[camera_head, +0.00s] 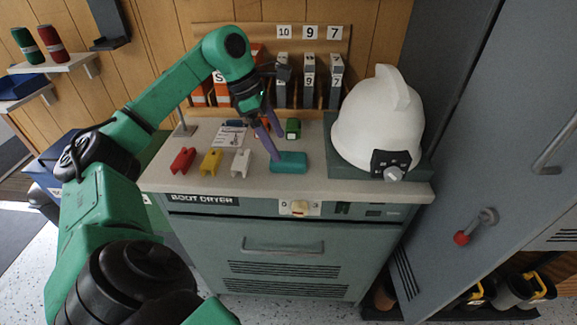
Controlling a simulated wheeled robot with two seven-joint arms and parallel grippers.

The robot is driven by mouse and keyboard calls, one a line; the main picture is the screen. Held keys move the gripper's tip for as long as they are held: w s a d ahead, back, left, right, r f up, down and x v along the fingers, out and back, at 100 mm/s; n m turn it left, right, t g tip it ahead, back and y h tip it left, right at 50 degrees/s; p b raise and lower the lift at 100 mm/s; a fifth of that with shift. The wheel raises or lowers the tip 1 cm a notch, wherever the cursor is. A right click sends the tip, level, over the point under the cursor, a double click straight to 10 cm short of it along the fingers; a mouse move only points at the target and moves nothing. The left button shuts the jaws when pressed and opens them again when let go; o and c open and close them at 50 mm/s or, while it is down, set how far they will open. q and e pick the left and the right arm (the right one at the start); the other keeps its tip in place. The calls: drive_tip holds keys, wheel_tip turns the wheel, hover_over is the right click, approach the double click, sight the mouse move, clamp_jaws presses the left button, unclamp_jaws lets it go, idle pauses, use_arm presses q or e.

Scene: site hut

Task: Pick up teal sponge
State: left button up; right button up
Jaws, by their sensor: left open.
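The teal sponge (291,163) lies flat near the front of the boot dryer's grey top, right of the white clip-like piece. My left gripper (277,148) reaches down from above with two purple fingers. It is open and empty. The nearer finger's tip is at the sponge's left end in the picture; the other ends a little behind the sponge. I cannot tell whether a finger touches the sponge. My right gripper is not in view.
Red (183,160), yellow (211,161) and white (240,163) pieces stand left of the sponge. A green block (293,128) lies behind it. A white helmet (378,122) stands on the right. A numbered rack (300,35) is at the back.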

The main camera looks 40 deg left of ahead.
sight(287, 157)
use_arm(q)
drive_tip(key=x, duration=0.5)
drive_tip(key=shift+w+d, duration=0.15)
drive_tip(key=shift+d, duration=0.05)
drive_tip(key=shift+w+f, duration=0.1)
drive_tip(key=shift+f, duration=0.1)
drive_tip(key=c, duration=1.5)
drive_tip(key=shift+r, duration=0.35)
wheel_tip(287, 157, up, 20)
drive_tip(key=p, duration=0.7)
drive_tip(key=shift+f, duration=0.25)
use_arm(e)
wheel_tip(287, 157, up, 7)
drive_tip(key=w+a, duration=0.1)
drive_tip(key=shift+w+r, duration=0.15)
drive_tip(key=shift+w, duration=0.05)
